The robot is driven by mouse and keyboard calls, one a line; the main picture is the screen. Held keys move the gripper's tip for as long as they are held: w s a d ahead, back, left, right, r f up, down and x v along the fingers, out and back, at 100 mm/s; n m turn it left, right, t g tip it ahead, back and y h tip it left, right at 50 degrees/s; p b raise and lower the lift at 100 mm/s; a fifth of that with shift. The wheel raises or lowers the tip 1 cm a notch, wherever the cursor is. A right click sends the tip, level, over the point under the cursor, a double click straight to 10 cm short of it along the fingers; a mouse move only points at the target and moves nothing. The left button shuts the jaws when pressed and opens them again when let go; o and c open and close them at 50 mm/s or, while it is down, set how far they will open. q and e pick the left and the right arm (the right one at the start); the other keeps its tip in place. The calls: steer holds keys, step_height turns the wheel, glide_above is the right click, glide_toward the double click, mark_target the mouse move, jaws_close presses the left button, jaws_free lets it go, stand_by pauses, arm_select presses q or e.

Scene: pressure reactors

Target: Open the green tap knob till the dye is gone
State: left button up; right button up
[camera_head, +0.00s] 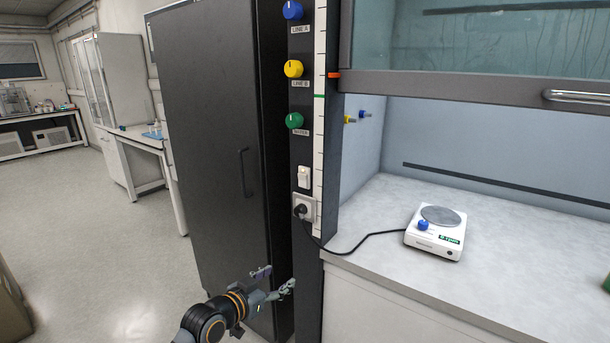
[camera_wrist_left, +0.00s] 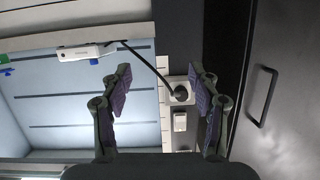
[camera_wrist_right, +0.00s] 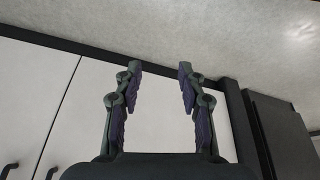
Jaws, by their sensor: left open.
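The green knob (camera_head: 294,121), labelled WATER, is the lowest of three knobs on the dark post (camera_head: 308,265) beside the fume hood. A light pointer mark shows on its face. My left gripper (camera_head: 277,279) is open and empty, low in front of the post and well below the green knob. In the left wrist view my left gripper (camera_wrist_left: 160,68) has its fingers spread, with nothing between them. My right gripper (camera_wrist_right: 160,67) is open and empty in the right wrist view, and is out of the head view. No dye is visible.
Above are a yellow knob (camera_head: 293,69) and a blue knob (camera_head: 292,10). Below are a switch (camera_head: 304,177) and a plugged socket (camera_head: 303,208). The cable runs to a stirrer (camera_head: 436,231) on the worktop (camera_head: 380,262). A dark cabinet (camera_head: 215,150) stands left; floor is free farther left.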

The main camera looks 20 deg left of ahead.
arm_select(q)
steer(key=w+a+r+m+t+p, duration=0.15)
steer(key=r+p, duration=0.25)
steer(key=r, duration=0.7)
steer(key=w+a+r+p, duration=0.1)
steer(key=w+r+p, duration=0.25)
steer(key=r, duration=0.75)
steer(key=t+h+p, duration=0.2)
steer(key=p, duration=0.4)
glide_toward(291, 123)
steer(key=shift+m+g, duration=0.25)
steer(key=shift+m, duration=0.1)
steer(key=p+x, duration=0.1)
steer(key=x, duration=0.2)
steer(key=p+x, duration=0.1)
steer(key=x, duration=0.2)
steer(key=p+x, duration=0.1)
steer(key=x, duration=0.2)
steer(key=shift+w+r, duration=0.15)
steer(key=shift+r, duration=0.1)
arm_select(e)
steer(key=s+d+r+g, duration=0.2)
steer(key=s+r+g, duration=0.1)
steer(key=s+r, duration=0.8)
steer(key=s, duration=0.4)
steer(key=shift+d, duration=0.3)
steer(key=shift+r, duration=0.1)
arm_select(q)
steer(key=c, duration=1.2)
